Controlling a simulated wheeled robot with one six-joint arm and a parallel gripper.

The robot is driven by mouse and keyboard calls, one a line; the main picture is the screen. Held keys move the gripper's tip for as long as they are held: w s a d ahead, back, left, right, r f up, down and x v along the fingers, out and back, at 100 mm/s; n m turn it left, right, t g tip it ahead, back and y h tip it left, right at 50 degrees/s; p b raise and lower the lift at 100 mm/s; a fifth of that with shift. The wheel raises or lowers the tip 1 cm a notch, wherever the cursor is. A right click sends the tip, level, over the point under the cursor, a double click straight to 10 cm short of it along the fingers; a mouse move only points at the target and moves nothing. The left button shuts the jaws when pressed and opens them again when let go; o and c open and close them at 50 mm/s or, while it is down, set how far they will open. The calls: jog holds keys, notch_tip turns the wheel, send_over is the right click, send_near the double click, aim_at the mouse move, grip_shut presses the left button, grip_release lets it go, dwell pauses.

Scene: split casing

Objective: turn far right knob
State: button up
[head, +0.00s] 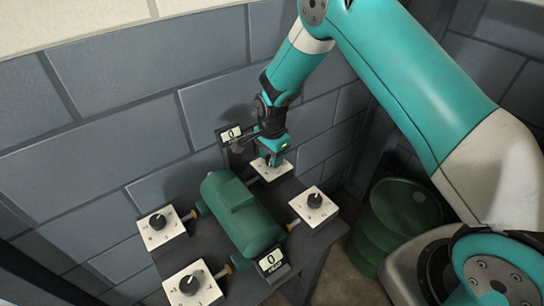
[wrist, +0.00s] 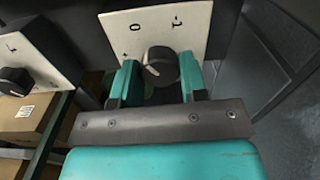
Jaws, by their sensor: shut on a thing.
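The far right knob (wrist: 160,66) is a round black knob with a pale pointer line on a white plate (wrist: 190,22) marked 0 and 1. In the wrist view my gripper (wrist: 158,70) has one teal finger on each side of the knob and is shut on it. The pointer line sits toward the left of the knob's face. In the head view my gripper (head: 270,158) reaches down to the far plate (head: 284,173) behind the green casing (head: 236,208), mostly covering the knob.
Other black knobs on white plates stand at the left (head: 158,221), front (head: 190,285) and right (head: 315,200) of the dark table. Small displays reading 0 stand at the back (head: 231,133) and front (head: 271,262). A green barrel (head: 385,225) is right of the table; a block wall is behind.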

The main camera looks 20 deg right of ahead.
jog(key=n+b, duration=0.2)
jog(key=n, duration=0.1)
jog(key=shift+f+n, duration=0.1)
jog(key=shift+n, duration=0.3)
jog(key=n+b, duration=0.1)
jog(key=n, duration=0.4)
jog(key=shift+b, duration=0.35)
jog(key=n+b, duration=0.1)
jog(key=n, duration=0.4)
jog(key=n+b, duration=0.1)
jog(key=n, duration=0.3)
jog(key=shift+n, duration=0.3)
jog(key=n, duration=0.4)
jog(key=shift+b, duration=0.3)
jog(key=n, duration=0.8)
jog(key=shift+n+b, duration=0.3)
jog(key=shift+b, duration=0.1)
jog(key=shift+r+n, duration=0.2)
jog(key=shift+n, duration=1.8)
jog(key=shift+w, duration=0.1)
